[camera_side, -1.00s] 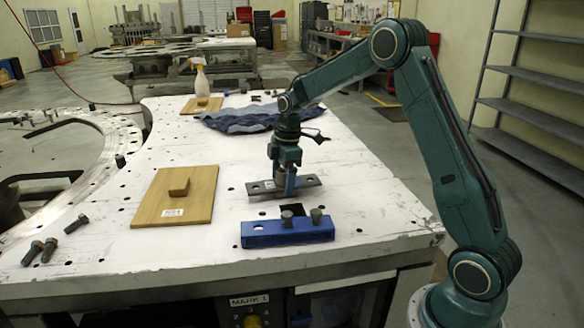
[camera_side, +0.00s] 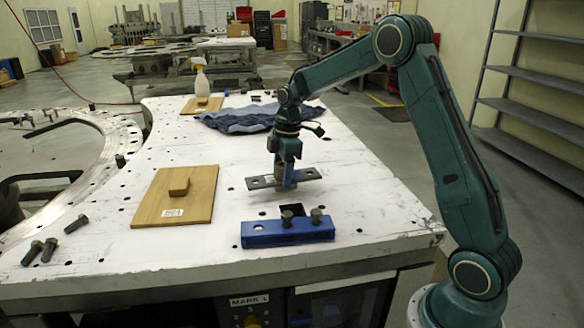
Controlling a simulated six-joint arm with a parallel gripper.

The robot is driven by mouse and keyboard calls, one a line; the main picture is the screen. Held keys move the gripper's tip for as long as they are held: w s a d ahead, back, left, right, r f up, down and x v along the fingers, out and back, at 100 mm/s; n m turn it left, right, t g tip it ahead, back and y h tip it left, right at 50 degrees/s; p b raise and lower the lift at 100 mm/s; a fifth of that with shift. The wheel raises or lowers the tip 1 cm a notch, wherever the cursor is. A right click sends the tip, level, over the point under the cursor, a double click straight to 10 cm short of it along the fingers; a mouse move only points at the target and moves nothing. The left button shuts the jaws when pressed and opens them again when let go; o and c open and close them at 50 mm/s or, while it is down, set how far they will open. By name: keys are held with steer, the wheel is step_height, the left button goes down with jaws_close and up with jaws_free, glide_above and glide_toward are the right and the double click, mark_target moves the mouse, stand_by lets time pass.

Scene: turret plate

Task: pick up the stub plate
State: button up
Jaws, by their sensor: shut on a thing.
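The stub plate (camera_side: 263,183) is a flat grey metal bar with a hole near its end and a small white label. My gripper (camera_side: 286,180) is shut on its middle from above. The plate is held level a little above the white table, with a shadow below it. The fingertips are partly hidden by the plate and the gripper body.
A wooden board (camera_side: 152,203) with a wooden block lies to the left. Loose bolts (camera_side: 50,248) lie front left. A blue cloth (camera_side: 235,120) lies behind.

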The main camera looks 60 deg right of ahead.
mark_target(280, 168)
step_height(280, 168, up, 8)
steer(key=shift+r, duration=0.15)
stand_by(0.3)
stand_by(0.5)
steer(key=shift+s+a+f, duration=0.25)
steer(key=shift+s+a, duration=0.3)
steer(key=shift+a, duration=0.05)
steer(key=s+a+f+m, duration=0.1)
steer(key=s+a+f, duration=0.1)
steer(key=s+a, duration=0.2)
steer(key=shift+s+a+f, duration=0.2)
steer(key=shift+s+f, duration=0.1)
steer(key=shift+s, duration=0.5)
steer(key=shift+f, duration=0.15)
steer(key=shift+f, duration=2.9)
steer(key=shift+f+m, duration=0.3)
steer(key=shift+f, duration=0.55)
stand_by(1.0)
